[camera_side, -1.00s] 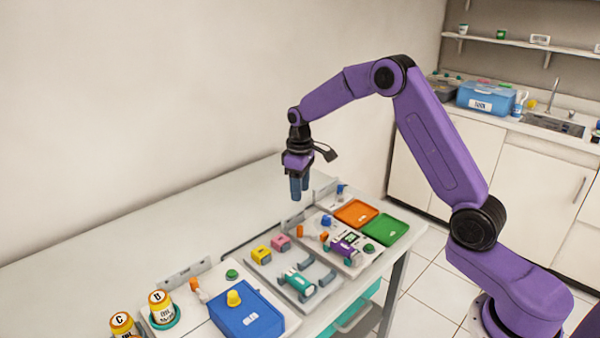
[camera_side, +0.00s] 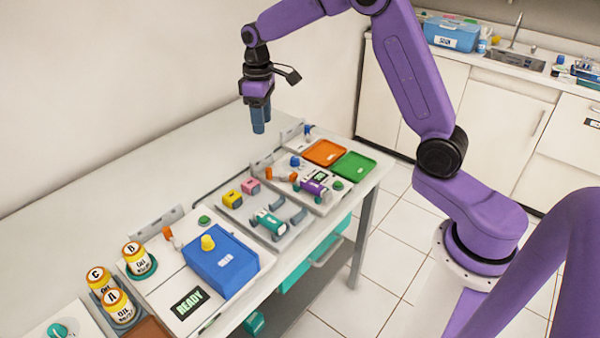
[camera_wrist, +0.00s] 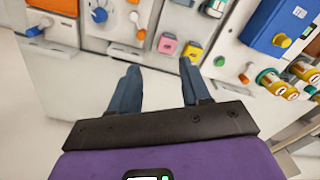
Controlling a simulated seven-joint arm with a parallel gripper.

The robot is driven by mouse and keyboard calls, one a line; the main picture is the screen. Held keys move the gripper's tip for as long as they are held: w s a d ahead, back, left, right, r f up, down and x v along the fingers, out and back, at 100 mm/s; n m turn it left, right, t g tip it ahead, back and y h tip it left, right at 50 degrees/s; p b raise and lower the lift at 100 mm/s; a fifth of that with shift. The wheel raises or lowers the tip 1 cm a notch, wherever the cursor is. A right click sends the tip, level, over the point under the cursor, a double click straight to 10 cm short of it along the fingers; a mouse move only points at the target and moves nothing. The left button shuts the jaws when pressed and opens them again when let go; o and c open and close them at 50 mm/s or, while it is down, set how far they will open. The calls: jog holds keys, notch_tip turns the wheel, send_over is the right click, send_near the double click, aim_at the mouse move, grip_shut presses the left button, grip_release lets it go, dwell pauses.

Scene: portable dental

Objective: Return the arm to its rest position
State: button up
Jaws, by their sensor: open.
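My gripper (camera_side: 258,118) hangs pointing down above the white table (camera_side: 130,200), near its back part. Its dark blue fingers are apart and hold nothing. The arm is bent at the elbow and reaches left over the table. The fingertips are clear of the objects on the table.
An orange tray (camera_side: 325,152) and a green tray (camera_side: 354,166) lie at the far end. A teal handpiece (camera_side: 270,223), a purple one (camera_side: 313,187), a blue box (camera_side: 222,264) and several labelled bottles (camera_side: 132,255) stand along the table. The table's wall side is largely bare.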

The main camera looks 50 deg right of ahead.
jog(key=s+a+r+n, duration=0.2)
jog(key=s+a, duration=0.2)
jog(key=s, duration=0.5)
jog(key=s+a+r+n, duration=0.15)
jog(key=s+a, duration=0.35)
jog(key=s, duration=0.5)
jog(key=s+d+f+n, duration=0.1)
jog(key=s+d, duration=0.1)
jog(key=s, duration=0.7)
jog(key=s+d+f+n, duration=0.1)
jog(key=s+d+n, duration=0.1)
jog(key=s, duration=0.7)
jog(key=shift+s, duration=0.25)
